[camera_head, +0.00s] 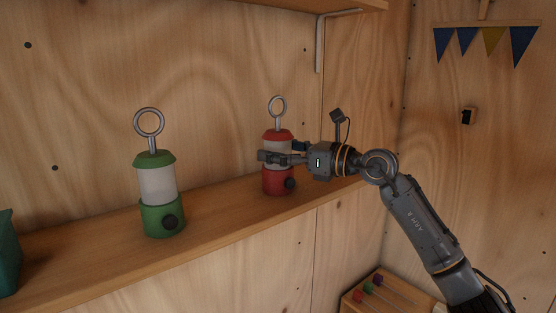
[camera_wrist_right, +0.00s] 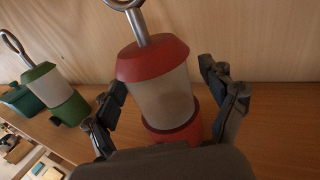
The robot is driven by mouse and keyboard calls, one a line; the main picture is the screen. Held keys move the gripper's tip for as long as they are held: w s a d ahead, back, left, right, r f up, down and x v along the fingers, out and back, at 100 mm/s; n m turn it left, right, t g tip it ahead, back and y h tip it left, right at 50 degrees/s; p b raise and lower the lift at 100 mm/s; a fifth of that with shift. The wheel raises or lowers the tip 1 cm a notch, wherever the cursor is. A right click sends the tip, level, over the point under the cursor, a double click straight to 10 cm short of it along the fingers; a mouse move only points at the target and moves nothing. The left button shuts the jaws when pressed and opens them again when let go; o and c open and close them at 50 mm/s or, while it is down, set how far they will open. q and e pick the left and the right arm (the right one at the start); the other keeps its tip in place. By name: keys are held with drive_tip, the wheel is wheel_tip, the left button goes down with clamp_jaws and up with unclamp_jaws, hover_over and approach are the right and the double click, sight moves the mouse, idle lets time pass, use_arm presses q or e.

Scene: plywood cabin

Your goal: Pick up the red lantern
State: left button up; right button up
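The red lantern (camera_head: 275,183) stands upright on the wooden shelf (camera_head: 225,212), with a red cap, pale globe, red base with a dark knob and a metal ring on top. My right gripper (camera_head: 281,153) reaches it from the right at globe height and hides part of the globe. In the right wrist view, the red lantern (camera_wrist_right: 153,61) stands between the two fingers of the right gripper (camera_wrist_right: 162,80). Gaps show between each finger and the globe, so the gripper is open around it. The left gripper is not in view.
A green lantern (camera_head: 162,216) stands on the shelf to the left. A dark green container (camera_head: 7,255) is at the far left edge. The shelf between the lanterns is clear. An upper shelf (camera_head: 340,6) with a bracket is above. A crate (camera_head: 392,290) sits low at the right.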

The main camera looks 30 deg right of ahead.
drive_tip(key=c, duration=1.1)
drive_tip(key=shift+c, duration=1.3)
